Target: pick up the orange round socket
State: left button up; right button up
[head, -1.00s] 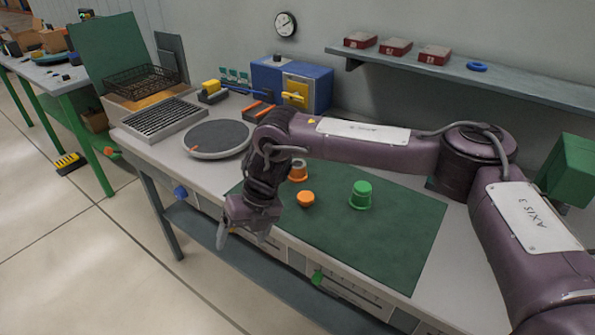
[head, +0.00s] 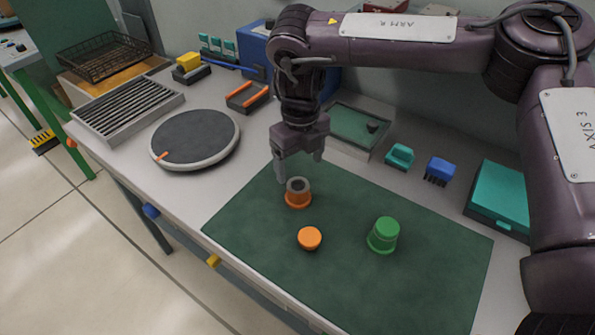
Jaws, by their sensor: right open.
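The orange round socket (head: 298,198) stands on the green mat (head: 250,222) near its back left edge. It has a wide orange base and a greyish-brown hollow top. My right gripper (head: 299,169) points down over it, with its fingers spread and empty. One finger hangs near the socket's left side and the other stands higher, behind and to the right. I cannot tell whether either finger touches it. A smaller orange round piece (head: 310,237) with a dark underside stands in front of the socket. My left gripper is out of view.
A green round piece (head: 384,232) stands on the mat to the right. A round grey turntable (head: 195,138) and a ribbed tray (head: 128,108) are at the left. Behind are a green-floored tray (head: 358,127), a teal brush (head: 399,156) and a blue brush (head: 439,170). The mat's front is clear.

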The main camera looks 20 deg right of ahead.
aim_at(297, 186)
jog(key=shift+f, duration=0.25)
jog(key=f, duration=0.1)
jog(key=s+f+p, duration=0.1)
jog(key=a+f, duration=0.1)
jog(key=shift+s+f, duration=0.15)
jog(key=shift+s, duration=0.1)
jog(key=f, duration=0.1)
jog(key=f+p, duration=0.1)
jog(key=shift+w+f, duration=0.25)
jog(key=shift+f, duration=0.4)
jog(key=shift+s, duration=0.1)
jog(key=c, duration=0.8)
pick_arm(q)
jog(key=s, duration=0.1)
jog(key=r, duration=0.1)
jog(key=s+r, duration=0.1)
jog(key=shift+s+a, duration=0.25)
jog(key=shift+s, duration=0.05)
pick_arm(e)
jog(key=c, duration=0.5)
